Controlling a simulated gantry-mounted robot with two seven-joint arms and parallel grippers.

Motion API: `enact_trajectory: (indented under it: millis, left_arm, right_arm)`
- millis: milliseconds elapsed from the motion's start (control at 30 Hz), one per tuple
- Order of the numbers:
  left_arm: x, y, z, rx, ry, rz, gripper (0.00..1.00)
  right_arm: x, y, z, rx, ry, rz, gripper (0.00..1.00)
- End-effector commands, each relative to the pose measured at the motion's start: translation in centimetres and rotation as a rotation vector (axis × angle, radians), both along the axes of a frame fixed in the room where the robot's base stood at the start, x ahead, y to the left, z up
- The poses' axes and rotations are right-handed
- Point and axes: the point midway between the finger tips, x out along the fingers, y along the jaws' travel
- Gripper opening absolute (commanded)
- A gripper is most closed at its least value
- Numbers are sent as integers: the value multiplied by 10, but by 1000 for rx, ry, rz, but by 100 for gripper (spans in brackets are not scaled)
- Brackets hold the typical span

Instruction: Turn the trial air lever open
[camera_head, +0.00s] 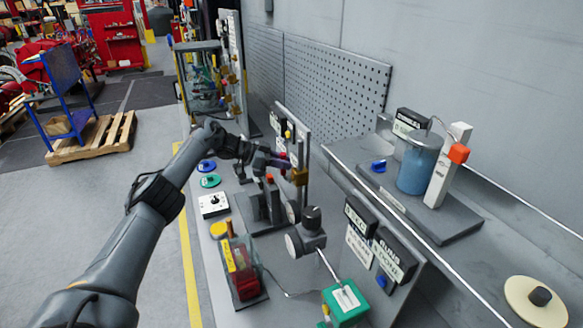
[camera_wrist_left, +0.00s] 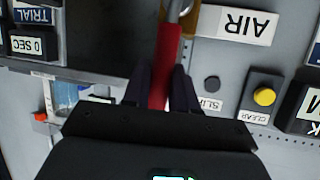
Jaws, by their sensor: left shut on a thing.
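The air lever has a red handle (camera_wrist_left: 167,55), seen close up in the left wrist view, below a metal pivot and beside a label reading AIR (camera_wrist_left: 240,24). My left gripper (camera_wrist_left: 160,88) is shut on this red handle, with one dark finger on each side of it. In the head view my left gripper (camera_head: 284,163) is at the upright panel next to a brass-coloured valve body (camera_head: 299,177). The lever is mostly hidden there by the gripper. My right gripper is not in view.
A yellow button (camera_wrist_left: 264,97) labelled CLEAR is close to the lever. The bench holds a gauge assembly (camera_head: 306,238), a red case (camera_head: 243,270) and a green box (camera_head: 345,302). A blue canister (camera_head: 418,165) stands on the right shelf. Open floor lies left.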

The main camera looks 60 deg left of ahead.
Motion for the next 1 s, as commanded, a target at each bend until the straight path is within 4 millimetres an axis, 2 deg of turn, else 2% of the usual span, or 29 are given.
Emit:
enact_trajectory:
  millis: [467,500,600,1000]
  left_arm:
    - [-3,4,-2,-3,7,7,0]
    - [-3,4,-2,-3,8,7,33]
    - [-3,3,-2,-3,7,6,48]
    - [-7,5,0,-5,5,5,48]
  right_arm:
    - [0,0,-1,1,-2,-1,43]
    - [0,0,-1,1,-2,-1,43]
    - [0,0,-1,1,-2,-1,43]
    - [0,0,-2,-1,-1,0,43]
